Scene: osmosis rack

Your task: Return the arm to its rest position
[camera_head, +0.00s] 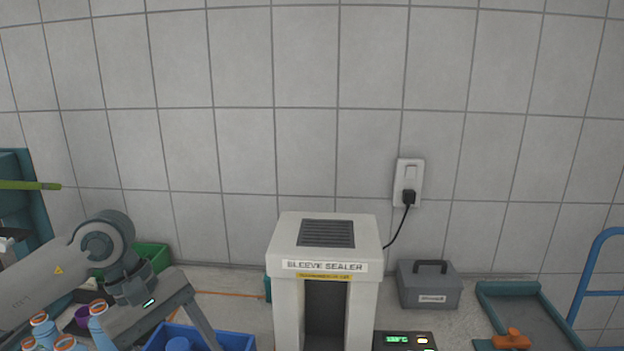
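My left arm comes in from the left edge and bends down at a grey wrist joint. My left gripper (165,300) shows as a dark grey bar with a small lit strip, and one finger slopes down to the right toward the blue bin (235,340). Its fingertips are cut off by the bottom edge, so I cannot tell whether it is open or holds anything. My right arm and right gripper are not in view.
A white sleeve sealer (285,250) stands in the middle. Orange-capped bottles (102,325) stand lower left, near my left gripper. A green bin (155,255) is behind my wrist. A grey case (430,290) and teal tray (510,290) are at right.

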